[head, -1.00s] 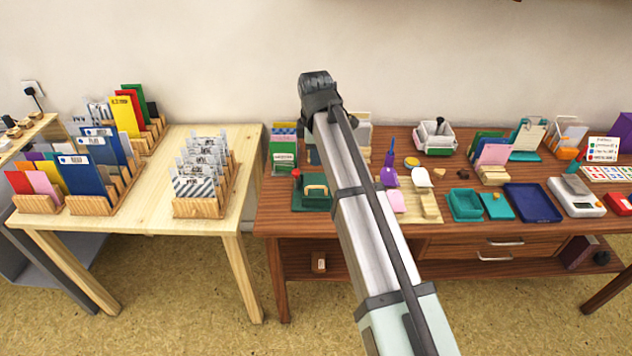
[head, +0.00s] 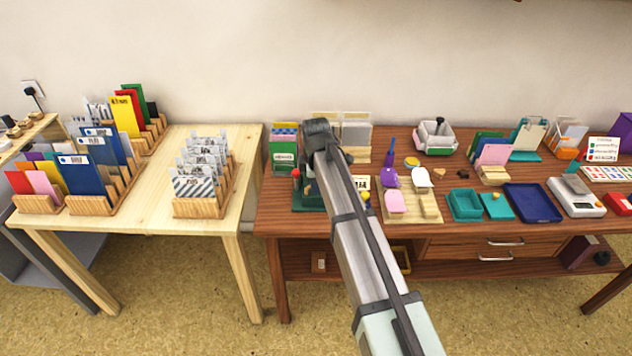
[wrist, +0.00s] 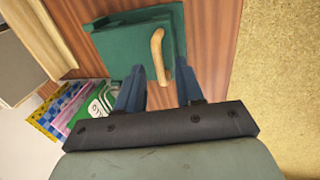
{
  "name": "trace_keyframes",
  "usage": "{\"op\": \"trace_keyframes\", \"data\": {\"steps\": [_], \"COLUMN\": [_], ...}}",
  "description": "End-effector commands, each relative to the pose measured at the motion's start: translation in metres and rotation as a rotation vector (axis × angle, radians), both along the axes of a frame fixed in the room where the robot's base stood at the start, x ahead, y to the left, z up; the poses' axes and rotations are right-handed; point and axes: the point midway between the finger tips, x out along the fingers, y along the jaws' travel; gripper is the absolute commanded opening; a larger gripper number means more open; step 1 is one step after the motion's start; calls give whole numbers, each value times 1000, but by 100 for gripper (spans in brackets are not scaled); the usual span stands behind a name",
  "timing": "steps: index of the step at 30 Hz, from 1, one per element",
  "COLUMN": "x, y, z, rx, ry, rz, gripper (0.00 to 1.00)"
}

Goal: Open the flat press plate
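The flat press is green, with a plate (wrist: 120,45) bearing a curved wooden handle (wrist: 157,48). It lies on the brown table. In the head view my arm covers most of the press, and only part of its green base (head: 303,203) shows. My gripper (wrist: 160,70) is open, its two blue fingers spread. I cannot tell how far above the handle the fingers are. The head view does not show the fingers clearly.
Upright colored cards (head: 284,150) stand behind the press, and also show in the wrist view (wrist: 85,105). A red-topped item (head: 296,178) is at its left. Purple and pink tools (head: 390,178) and a teal tray (head: 464,204) are to the right. The table's front edge is close.

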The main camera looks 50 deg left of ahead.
Motion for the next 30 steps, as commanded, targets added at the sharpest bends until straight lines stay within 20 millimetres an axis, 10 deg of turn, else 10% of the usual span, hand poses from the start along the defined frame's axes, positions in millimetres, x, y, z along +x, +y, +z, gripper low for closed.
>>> {"op": "trace_keyframes", "data": {"steps": [11, 23, 30], "x": [1, 1, 1], "y": [1, 1, 1], "z": [-4, -4, -4], "rx": [0, 0, 0], "ry": [0, 0, 0], "rz": [0, 0, 0], "gripper": [37, 1, 0]}}
